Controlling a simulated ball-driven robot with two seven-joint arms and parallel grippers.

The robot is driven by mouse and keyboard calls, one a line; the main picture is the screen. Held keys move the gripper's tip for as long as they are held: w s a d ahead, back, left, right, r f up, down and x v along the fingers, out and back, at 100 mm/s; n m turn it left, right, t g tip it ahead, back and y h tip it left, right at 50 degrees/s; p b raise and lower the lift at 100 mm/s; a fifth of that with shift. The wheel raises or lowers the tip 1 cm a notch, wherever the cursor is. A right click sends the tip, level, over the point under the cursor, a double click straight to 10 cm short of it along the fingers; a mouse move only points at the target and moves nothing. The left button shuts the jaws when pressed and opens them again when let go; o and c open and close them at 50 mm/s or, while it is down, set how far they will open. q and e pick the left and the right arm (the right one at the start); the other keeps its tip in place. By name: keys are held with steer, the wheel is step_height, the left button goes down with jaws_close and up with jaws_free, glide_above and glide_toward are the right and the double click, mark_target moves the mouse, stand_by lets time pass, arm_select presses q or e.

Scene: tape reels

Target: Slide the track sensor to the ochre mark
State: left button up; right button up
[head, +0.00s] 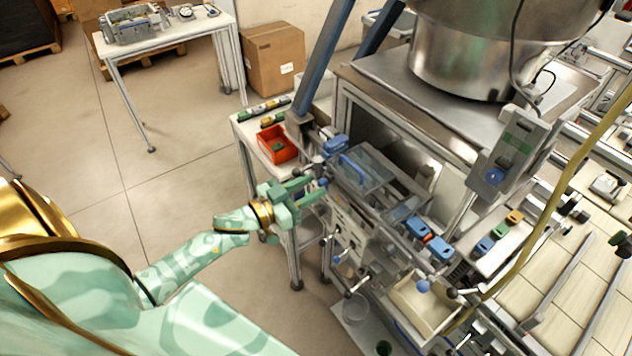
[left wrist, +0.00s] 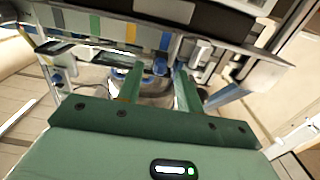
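My left gripper (head: 311,190) is at the front face of the steel machine. In the left wrist view its two green fingers (left wrist: 158,80) are apart, with no object clearly held between them. A rail with a row of coloured marks runs across the top of that view. A pale grey block (left wrist: 200,52), possibly the track sensor, sits on the rail just right of the fingertips. A blue round part (left wrist: 160,66) shows between the fingers; whether it touches them I cannot tell. My right gripper is out of view.
The machine (head: 400,100) carries a large steel bowl (head: 480,50) and a clear lid with a blue handle (head: 353,168). A red bin (head: 277,145) stands on a side table to the left. Levers and knobs stick out below the gripper.

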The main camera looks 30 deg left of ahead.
arm_select(q)
steer(key=shift+x, duration=0.8)
steer(key=shift+w+d, duration=0.1)
steer(key=shift+w, duration=0.1)
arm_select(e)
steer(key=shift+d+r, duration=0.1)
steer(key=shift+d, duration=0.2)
arm_select(q)
steer(key=shift+c, duration=0.3)
